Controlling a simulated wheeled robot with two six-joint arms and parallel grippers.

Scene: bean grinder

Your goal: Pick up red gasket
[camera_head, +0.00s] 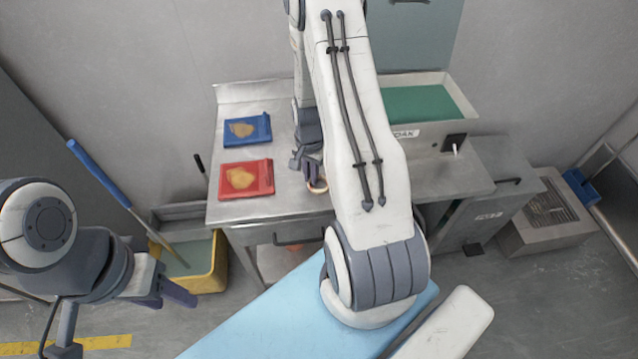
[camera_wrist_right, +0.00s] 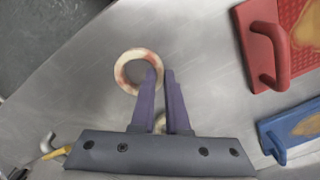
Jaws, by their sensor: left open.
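A pale ring with red-brown patches (camera_wrist_right: 124,58), the only gasket-like thing I make out, shows in the right wrist view over the steel worktop. In the head view it is small, near the worktop's front edge (camera_head: 318,189). My right gripper (camera_wrist_right: 161,74) is at the ring, its two purple fingers a narrow gap apart. One finger overlaps the ring's opening and the ring's right rim is near the gap; I cannot tell whether it is clamped. A second pale piece (camera_wrist_right: 160,123) shows between the finger bases, mostly hidden. My left gripper (camera_head: 178,295) is open and empty, low at left.
A red tray (camera_head: 262,185) and a blue tray (camera_head: 262,124) lie left on the steel worktop (camera_head: 290,207). A box with a green inside (camera_head: 420,103) stands at right. A yellow bucket (camera_head: 205,279) with a blue-handled mop (camera_head: 105,176) is on the floor.

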